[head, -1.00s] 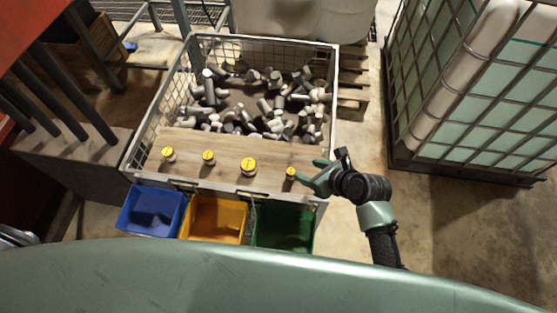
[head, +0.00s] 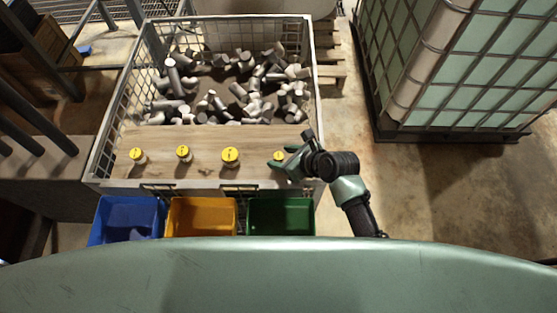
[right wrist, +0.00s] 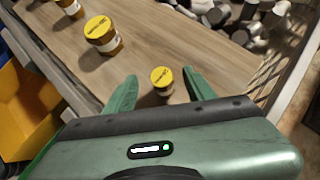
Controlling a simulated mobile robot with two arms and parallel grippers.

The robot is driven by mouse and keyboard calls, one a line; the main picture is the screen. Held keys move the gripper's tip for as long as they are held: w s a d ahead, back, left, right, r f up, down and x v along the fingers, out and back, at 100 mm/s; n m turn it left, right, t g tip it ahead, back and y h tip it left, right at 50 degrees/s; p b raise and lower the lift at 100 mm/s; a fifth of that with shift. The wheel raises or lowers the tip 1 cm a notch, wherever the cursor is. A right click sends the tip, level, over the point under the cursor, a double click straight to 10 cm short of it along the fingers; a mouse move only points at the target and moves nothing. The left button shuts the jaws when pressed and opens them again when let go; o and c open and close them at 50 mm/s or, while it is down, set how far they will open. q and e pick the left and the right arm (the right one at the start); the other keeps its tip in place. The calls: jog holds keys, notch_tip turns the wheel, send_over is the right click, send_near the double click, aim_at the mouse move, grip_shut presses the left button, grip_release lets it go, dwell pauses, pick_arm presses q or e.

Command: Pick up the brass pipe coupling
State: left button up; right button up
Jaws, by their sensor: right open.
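Several short brass-coloured cylinders with yellow tops stand in a row on a wooden board (head: 205,174). I cannot tell for certain which one is the brass pipe coupling. The smallest, the rightmost cylinder (head: 279,156), also shows in the right wrist view (right wrist: 162,80). My right gripper (head: 282,157) is open, with its green fingers on either side of this cylinder; in the right wrist view the gripper (right wrist: 160,75) shows a gap on both sides of it. A larger cylinder (right wrist: 103,36) with a pale label band stands to its left. My left gripper is out of view.
The board spans the front of a mesh crate (head: 317,80) holding many grey pipe pieces (head: 240,92). Blue (head: 127,216), orange (head: 201,216) and green (head: 281,216) bins hang on its front. A caged tank (head: 470,70) stands at right; floor lies between.

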jog(key=x, duration=0.5)
jog(key=shift+w+f, duration=0.25)
jog(key=shift+f, duration=0.05)
grip_shut()
